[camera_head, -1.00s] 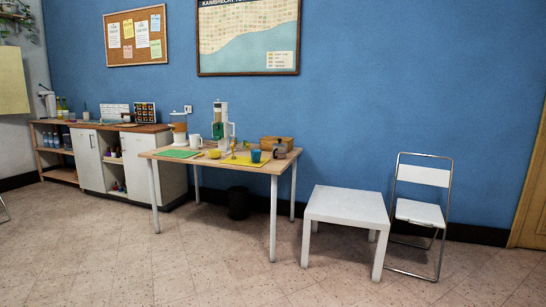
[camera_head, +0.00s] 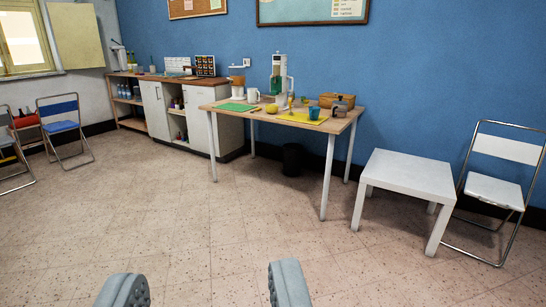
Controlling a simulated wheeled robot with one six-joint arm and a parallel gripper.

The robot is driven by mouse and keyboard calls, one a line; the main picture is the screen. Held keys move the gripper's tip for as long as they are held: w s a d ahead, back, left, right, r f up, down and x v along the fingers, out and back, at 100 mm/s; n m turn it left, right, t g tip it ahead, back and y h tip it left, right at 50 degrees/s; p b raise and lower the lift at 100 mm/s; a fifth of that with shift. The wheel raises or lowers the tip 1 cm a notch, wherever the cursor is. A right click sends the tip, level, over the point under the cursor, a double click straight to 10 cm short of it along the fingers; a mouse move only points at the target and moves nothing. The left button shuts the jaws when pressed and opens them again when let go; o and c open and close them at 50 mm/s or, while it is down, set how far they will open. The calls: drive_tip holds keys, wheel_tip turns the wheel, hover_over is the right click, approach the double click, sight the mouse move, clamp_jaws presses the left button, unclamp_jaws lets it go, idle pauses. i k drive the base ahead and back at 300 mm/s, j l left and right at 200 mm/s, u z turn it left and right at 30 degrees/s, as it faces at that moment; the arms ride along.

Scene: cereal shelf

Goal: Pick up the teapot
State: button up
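A small dark grey-brown vessel (camera_head: 342,106) stands near the right end of the wooden table (camera_head: 222,99). It may be the teapot, but it is too small to tell for sure. It sits in front of a brown wooden box (camera_head: 328,99). The two grey fingers of my gripper (camera_head: 206,287) show at the bottom edge, wide apart with only floor between them. My gripper is open and empty, well short of the table.
The table also bears a coffee machine (camera_head: 281,72), a white mug (camera_head: 253,95), a yellow bowl (camera_head: 271,108) and a teal cup (camera_head: 314,113). A low white table (camera_head: 408,174) and folding chair (camera_head: 497,188) stand right. The floor ahead is clear.

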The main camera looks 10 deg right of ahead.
sight(338, 111)
drive_tip(key=i+l+z, duration=0.3)
drive_tip(key=i, duration=0.5)
drive_tip(key=i+z, duration=0.35)
drive_tip(key=i, duration=0.45)
drive_tip(key=i+u, duration=0.1)
drive_tip(key=i, duration=0.5)
drive_tip(key=i+l+u, duration=0.15)
drive_tip(key=i, duration=0.45)
drive_tip(key=i+l+u, duration=0.1)
drive_tip(key=i, duration=0.55)
drive_tip(key=i+l+u, duration=0.3)
drive_tip(key=i, duration=0.15)
drive_tip(key=i+l+u, duration=0.35)
drive_tip(key=i+j, duration=0.1)
